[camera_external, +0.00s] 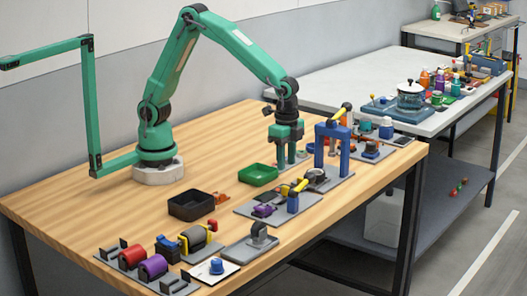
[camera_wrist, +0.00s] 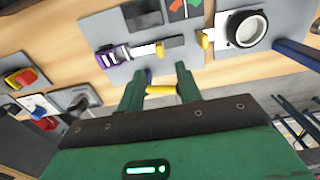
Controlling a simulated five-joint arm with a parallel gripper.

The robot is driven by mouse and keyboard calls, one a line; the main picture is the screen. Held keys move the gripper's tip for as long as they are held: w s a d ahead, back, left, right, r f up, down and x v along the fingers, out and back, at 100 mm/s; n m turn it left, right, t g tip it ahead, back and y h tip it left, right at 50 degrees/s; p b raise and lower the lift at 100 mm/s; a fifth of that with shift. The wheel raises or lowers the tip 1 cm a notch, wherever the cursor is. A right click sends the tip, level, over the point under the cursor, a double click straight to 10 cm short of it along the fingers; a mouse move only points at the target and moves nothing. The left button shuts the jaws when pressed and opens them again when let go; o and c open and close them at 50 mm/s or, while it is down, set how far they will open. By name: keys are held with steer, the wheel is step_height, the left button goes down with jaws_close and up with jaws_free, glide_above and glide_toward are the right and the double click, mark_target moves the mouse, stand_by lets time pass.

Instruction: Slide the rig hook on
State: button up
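My gripper (camera_external: 286,164) points down over the right half of the wooden table, its two green fingers apart with nothing visibly held. In the wrist view my gripper (camera_wrist: 160,76) shows a yellow bar (camera_wrist: 160,89) in line between its fingers; contact cannot be told. A blue post (camera_external: 293,203) with a yellow lever (camera_external: 299,186) stands on a grey plate (camera_external: 250,210) in front of the fingers. The plate also carries a purple piece (camera_external: 264,210), seen beside a yellow-tipped part in the wrist view (camera_wrist: 108,56). I cannot tell which part is the rig hook.
A blue arch (camera_external: 333,130) with a yellow top bar stands close right of my gripper. A green tray (camera_external: 258,181) and a black tray (camera_external: 191,215) lie to the left. A grey fixture with a dark knob (camera_external: 258,235) and several small devices line the front edge.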

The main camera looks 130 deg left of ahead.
steer(key=shift+f, duration=3.85)
steer(key=shift+c, duration=0.2)
jaws_close()
